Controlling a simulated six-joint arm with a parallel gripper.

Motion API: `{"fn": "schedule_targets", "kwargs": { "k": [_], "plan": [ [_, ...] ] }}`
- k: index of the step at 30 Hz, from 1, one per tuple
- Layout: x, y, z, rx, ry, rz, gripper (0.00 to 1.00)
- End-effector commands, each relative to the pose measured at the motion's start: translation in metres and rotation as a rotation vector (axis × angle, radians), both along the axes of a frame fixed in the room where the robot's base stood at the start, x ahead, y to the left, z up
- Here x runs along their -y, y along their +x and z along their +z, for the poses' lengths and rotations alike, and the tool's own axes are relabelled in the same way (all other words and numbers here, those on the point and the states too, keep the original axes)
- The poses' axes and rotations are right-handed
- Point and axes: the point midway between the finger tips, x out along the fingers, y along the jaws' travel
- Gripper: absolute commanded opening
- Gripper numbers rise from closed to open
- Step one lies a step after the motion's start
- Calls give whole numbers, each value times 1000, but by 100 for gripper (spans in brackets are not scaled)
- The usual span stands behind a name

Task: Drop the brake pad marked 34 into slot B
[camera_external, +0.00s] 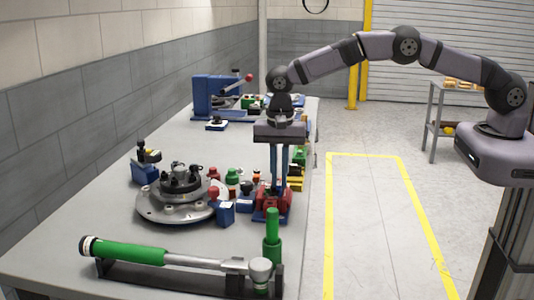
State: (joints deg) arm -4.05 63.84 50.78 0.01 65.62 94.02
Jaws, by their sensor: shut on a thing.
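My gripper (278,187) points straight down over the right side of the grey table. Its two long blue fingers are close together and shut on a small part at their tips, seemingly a brake pad. That part is mostly hidden and too small to make out, and no number can be read on it. The fingertips are right at a red block with a blue base (271,214). I cannot tell whether the held part touches the block or is inside it. Slot B and its marking cannot be made out.
A round metal hub plate (153,207) lies left of the gripper, with small red, green and blue parts between. A green-handled torque wrench (135,252) rests on a black stand in front, beside an upright green cylinder (272,238). A blue press (215,98) stands at the back.

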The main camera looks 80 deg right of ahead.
Motion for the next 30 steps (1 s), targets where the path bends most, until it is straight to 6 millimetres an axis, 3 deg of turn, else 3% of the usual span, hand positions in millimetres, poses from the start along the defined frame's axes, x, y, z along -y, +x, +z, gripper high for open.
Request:
{"fn": "schedule_targets", "kwargs": {
  "k": [26, 27, 30],
  "plan": [
    [0, 0, -10, 0, 0, 0, 0],
    [0, 0, -10, 0, 0, 0, 13],
    [0, 0, -10, 0, 0, 0, 15]
  ]
}}
